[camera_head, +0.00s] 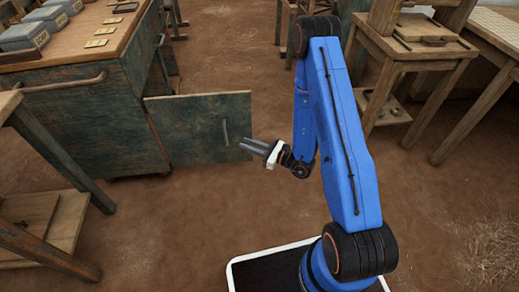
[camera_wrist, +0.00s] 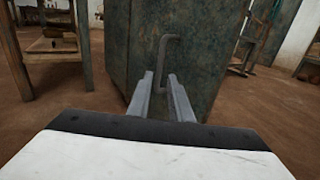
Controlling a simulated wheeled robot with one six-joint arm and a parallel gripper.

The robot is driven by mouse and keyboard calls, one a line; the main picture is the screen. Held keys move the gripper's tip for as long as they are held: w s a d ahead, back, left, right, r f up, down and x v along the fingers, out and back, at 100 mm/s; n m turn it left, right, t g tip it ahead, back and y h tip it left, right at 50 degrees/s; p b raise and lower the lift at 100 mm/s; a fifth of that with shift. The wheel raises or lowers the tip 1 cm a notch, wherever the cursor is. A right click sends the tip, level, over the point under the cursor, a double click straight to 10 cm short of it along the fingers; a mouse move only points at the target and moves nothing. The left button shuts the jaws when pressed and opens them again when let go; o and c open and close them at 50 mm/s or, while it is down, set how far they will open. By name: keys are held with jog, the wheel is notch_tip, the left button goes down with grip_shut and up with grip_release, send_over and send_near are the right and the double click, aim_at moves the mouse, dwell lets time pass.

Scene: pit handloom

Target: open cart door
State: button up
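The cart (camera_head: 75,118) stands at the left, with worn dark green sides and a wooden top. Its green door (camera_head: 190,108) stands open, swung out to the right from the cart's corner. A grey bar handle (camera_head: 225,132) is on the door's near face, toward its free edge. My gripper (camera_head: 245,146) is just right of the handle, its fingers pointing toward the door. In the wrist view, my gripper (camera_wrist: 160,78) has its fingers apart, and the handle (camera_wrist: 163,60) shows upright between and beyond the fingertips. I see no clear contact with it.
Grey boxes (camera_head: 24,38) and small cards lie on the cart top. A wooden table (camera_head: 25,190) stands at the near left. Wooden stands (camera_head: 408,60) and a bench are at the right. The brown floor between is clear, with straw at the lower right.

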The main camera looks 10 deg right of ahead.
jog(key=shift+v, duration=2.75)
